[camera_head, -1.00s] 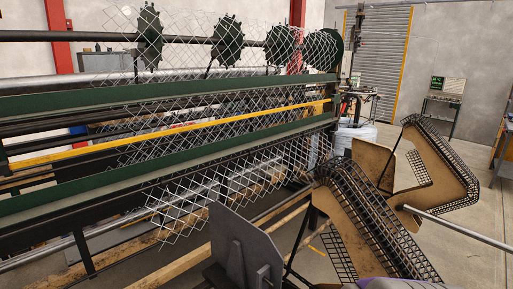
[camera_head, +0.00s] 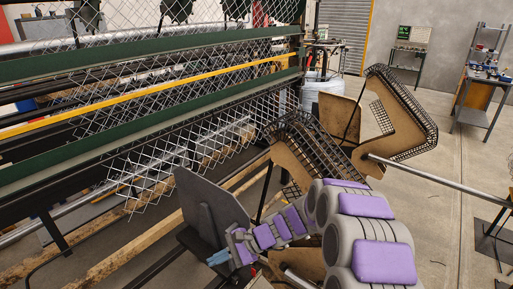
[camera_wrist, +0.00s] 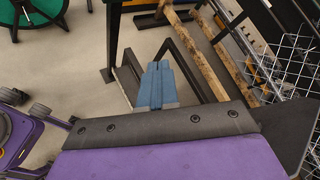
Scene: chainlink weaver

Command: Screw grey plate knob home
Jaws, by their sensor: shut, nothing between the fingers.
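The grey plate (camera_head: 208,208) stands upright and tilted on a dark frame in the lower middle of the head view. My gripper (camera_head: 217,258) is in front of its lower part, at the end of my purple and grey arm. Its blue fingers are together and empty. In the wrist view my gripper (camera_wrist: 157,82) shows the two blue fingers side by side, with floor and dark frame bars beyond them. I cannot make out the plate's knob in either current view; my arm covers the area by the plate's lower right.
The chain-link machine, with its green beam (camera_head: 150,70) and hanging wire mesh (camera_head: 185,145), fills the left. A brown angled chute (camera_head: 325,150) with black grating stands behind my arm. A long metal bar (camera_head: 440,178) runs right from it. Floor is open at the right.

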